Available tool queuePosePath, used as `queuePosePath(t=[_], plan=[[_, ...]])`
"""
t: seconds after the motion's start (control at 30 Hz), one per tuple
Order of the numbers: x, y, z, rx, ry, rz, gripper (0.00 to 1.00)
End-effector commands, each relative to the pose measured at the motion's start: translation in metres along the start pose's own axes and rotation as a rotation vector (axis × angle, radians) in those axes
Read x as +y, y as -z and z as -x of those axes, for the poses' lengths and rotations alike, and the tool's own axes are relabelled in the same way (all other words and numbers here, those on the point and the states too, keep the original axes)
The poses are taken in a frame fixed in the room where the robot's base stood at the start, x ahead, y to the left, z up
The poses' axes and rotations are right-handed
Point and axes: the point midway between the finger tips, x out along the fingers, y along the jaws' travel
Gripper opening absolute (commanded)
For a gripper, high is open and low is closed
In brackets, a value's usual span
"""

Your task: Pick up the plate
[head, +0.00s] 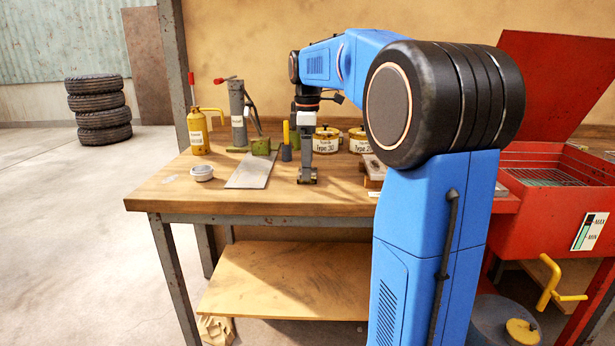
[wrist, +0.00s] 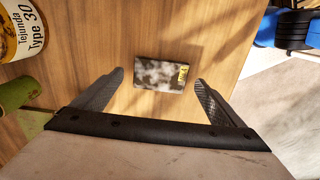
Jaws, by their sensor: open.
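A small rectangular plate (wrist: 161,77), mottled grey and white with a yellow label at one end, lies flat on the wooden bench in the wrist view. My gripper (wrist: 159,80) is open, with one finger on each side of the plate and visible gaps between. Nothing is held. In the head view my gripper (head: 307,180) points down, low over the bench top, and I cannot make out the small plate clearly there. A larger flat grey sheet (head: 251,171) lies to the left of my gripper.
The bench (head: 165,188) also bears a yellow bottle (head: 197,133), a small round tin (head: 202,173), a green block (head: 262,147) and a grey jack (head: 238,112). A Type 30 can (head: 326,141) stands behind my gripper and shows in the wrist view (wrist: 20,30). A red cabinet (head: 545,215) is at right.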

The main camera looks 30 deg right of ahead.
Motion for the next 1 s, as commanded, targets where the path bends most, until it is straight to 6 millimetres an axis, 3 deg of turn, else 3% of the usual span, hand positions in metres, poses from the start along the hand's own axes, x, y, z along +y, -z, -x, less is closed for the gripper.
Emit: queuePosePath(t=[0.13,0.4,0.47,0.7,1.0], plan=[[-0.001,0.000,-0.014,0.000,0.000,0.000,0.92],[0.000,0.000,-0.018,0.000,-0.001,0.000,0.92],[0.000,0.000,-0.018,0.000,-0.001,0.000,0.83],[0.000,0.000,-0.017,0.001,-0.002,0.000,0.28],[0.000,0.000,-0.012,0.001,-0.003,0.000,0.28]])
